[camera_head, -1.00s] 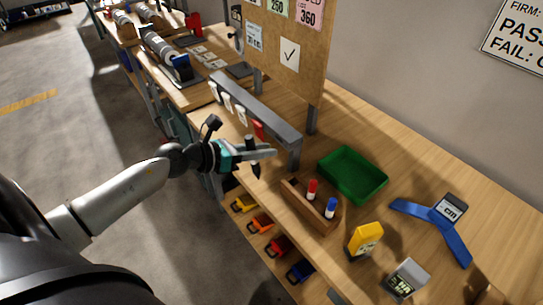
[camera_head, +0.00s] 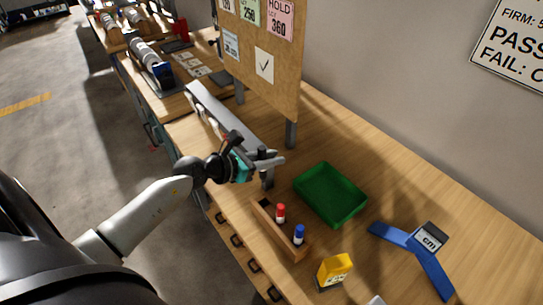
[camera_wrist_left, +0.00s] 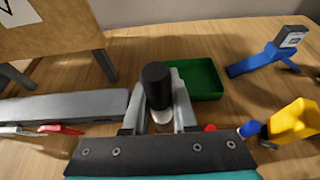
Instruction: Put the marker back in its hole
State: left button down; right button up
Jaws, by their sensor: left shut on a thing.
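A marker with a black cap (camera_wrist_left: 157,85) and a white body stands roughly upright between the fingers of my left gripper (camera_head: 270,160). The gripper is shut on it. In the head view the marker is partly hidden by the fingers. The wooden marker holder (camera_head: 288,246) lies on the bench, below the gripper in the picture. A red marker (camera_head: 280,213) and a blue marker (camera_head: 299,234) stand in it. Its far end has a dark empty hole (camera_head: 265,203). The held marker is above the bench near that end, apart from the holder. My right gripper is not in view.
A green tray (camera_head: 330,195) sits right of the holder. A yellow device (camera_head: 334,270) and a blue angled tool (camera_head: 418,250) stand further right. A grey rail (camera_head: 222,115) and a board (camera_head: 262,60) on posts rise close behind the gripper.

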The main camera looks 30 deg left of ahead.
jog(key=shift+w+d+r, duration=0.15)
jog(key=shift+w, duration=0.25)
pick_arm(q)
jog(key=y+b, duration=0.1)
jog(key=b, duration=0.4)
send_over(271, 198)
jog(key=shift+n, duration=0.4)
jog(key=shift+f, duration=4.05)
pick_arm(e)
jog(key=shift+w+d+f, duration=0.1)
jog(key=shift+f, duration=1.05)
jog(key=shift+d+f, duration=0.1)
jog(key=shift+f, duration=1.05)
pick_arm(q)
jog(key=shift+p, duration=0.55)
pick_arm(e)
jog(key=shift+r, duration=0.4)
pick_arm(q)
jog(key=shift+f+b, duration=2.95)
jog(key=shift+f, duration=0.35)
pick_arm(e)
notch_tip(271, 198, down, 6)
pick_arm(q)
jog(key=c, duration=0.6)
grip_release()
